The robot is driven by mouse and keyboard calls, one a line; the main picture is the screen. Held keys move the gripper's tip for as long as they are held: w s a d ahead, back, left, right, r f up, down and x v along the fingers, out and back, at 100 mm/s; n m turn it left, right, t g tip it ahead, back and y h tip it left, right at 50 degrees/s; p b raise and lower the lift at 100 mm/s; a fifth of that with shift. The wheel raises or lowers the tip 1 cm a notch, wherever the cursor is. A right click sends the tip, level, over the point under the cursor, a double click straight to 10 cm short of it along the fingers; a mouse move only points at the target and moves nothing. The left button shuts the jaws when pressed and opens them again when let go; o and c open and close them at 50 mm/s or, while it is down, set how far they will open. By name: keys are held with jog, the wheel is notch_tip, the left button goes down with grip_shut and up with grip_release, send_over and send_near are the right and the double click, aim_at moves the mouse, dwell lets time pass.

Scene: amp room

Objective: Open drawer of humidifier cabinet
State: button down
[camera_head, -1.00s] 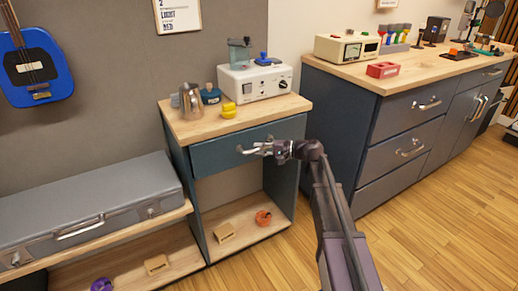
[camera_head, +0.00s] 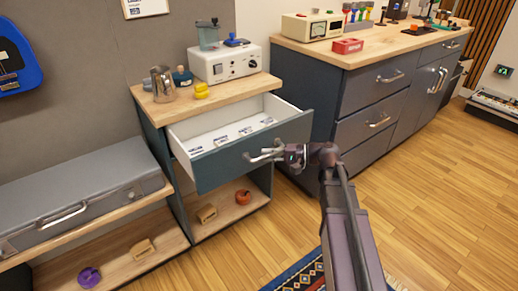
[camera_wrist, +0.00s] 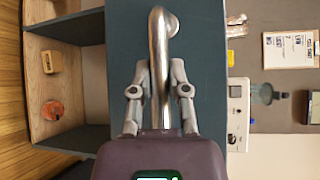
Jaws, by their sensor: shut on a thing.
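The humidifier cabinet (camera_head: 160,110) has a light wood top and dark teal sides. Its drawer (camera_head: 252,151) is pulled well out, and white packets with print lie on its white floor. My gripper (camera_head: 292,152) is at the drawer front, shut on the metal bar handle (camera_head: 262,156). In the wrist view my gripper (camera_wrist: 161,85) has one finger on each side of the handle (camera_wrist: 158,55), in front of the teal drawer front (camera_wrist: 120,30).
On the cabinet top stand a white device (camera_head: 224,62), a metal pitcher (camera_head: 162,84) and a yellow object (camera_head: 201,91). A dark blue cabinet (camera_head: 330,100) stands to the right. A grey case (camera_head: 75,190) lies on the left shelf. Wood floor is open in front, with a patterned rug (camera_head: 300,274).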

jog(key=shift+s+d, duration=0.45)
jog(key=shift+s, duration=0.2)
jog(key=c, duration=0.6)
grip_release()
jog(key=shift+s, duration=0.1)
